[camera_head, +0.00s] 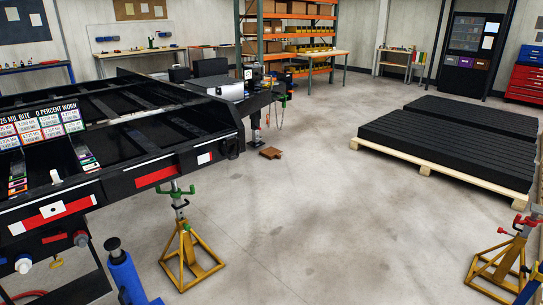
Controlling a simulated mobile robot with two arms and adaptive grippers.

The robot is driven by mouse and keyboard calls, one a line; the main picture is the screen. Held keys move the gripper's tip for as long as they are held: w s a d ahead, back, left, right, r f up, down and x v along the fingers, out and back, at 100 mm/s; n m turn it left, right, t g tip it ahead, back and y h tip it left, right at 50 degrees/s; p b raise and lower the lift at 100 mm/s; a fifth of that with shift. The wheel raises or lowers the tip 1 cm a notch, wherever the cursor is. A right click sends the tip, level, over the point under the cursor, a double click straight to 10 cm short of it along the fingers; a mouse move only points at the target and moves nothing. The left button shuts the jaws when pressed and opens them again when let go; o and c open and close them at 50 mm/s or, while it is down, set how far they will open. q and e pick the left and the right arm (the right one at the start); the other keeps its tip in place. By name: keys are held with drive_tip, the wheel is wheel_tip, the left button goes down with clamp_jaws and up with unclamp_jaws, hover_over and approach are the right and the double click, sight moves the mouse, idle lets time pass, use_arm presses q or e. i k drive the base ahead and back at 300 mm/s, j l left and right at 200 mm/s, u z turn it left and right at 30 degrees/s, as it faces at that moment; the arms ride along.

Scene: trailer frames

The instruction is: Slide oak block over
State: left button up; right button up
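A small brown wooden block (271,153) lies flat on the concrete floor, just right of the foot of the trailer's front jack. It looks like the oak block, but it is far off and small. The black trailer frame (150,158) fills the left side, its tongue reaching toward the block. Neither of my grippers shows in the head view, so I cannot see whether they are open or shut.
A yellow jack stand (190,255) is under the trailer's corner; another (500,262) stands at lower right. A blue jack-like object (124,276) is at lower left. Black beams lie on a pallet (440,171) at right. The middle floor is clear.

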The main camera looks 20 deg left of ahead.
sight(270, 154)
drive_tip(key=i+j+u, duration=0.15)
drive_tip(key=i, duration=1.1)
drive_tip(key=i+j+u, duration=0.15)
drive_tip(key=i, duration=1.1)
drive_tip(key=i+l, duration=0.1)
drive_tip(key=i, duration=2.6)
drive_tip(key=u, duration=0.05)
